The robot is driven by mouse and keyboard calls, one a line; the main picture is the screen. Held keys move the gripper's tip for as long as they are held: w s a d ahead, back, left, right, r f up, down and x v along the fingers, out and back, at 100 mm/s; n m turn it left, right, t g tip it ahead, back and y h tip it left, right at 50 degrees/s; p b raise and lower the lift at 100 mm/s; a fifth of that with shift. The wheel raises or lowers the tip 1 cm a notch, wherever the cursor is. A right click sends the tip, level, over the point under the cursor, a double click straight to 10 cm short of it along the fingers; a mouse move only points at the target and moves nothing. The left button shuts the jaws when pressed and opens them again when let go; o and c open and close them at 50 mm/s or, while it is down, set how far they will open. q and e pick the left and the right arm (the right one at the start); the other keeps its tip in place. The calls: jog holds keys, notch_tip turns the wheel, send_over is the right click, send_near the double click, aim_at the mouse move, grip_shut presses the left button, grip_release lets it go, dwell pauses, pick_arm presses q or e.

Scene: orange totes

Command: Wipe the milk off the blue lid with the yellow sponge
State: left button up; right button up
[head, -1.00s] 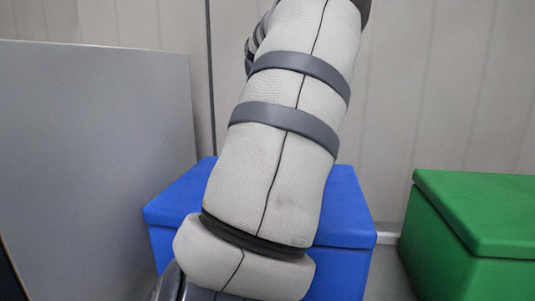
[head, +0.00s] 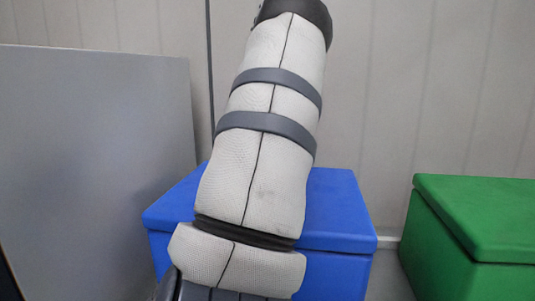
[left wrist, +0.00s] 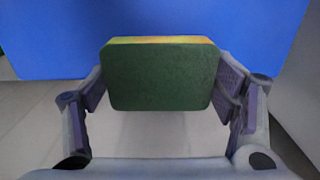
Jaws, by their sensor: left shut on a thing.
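The blue lid (head: 342,208) tops a blue box in the head view, and my left arm covers its middle. No milk shows on the visible parts of the lid. In the left wrist view, my left gripper (left wrist: 162,85) is shut on the sponge (left wrist: 160,77), a block with a dark green face and a thin yellow strip along its top edge. A blue surface of the box (left wrist: 50,40) fills the background behind the sponge; I cannot tell whether they touch. My left gripper is hidden in the head view. My right gripper is in neither view.
A green box (head: 480,215) stands at the right, with a gap of floor between it and the blue box. A grey panel (head: 100,150) stands at the left. A pale wall (head: 440,80) closes off the back.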

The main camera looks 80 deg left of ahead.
pick_arm(q)
jog(key=shift+r, duration=1.55)
jog(key=shift+r, duration=1.45)
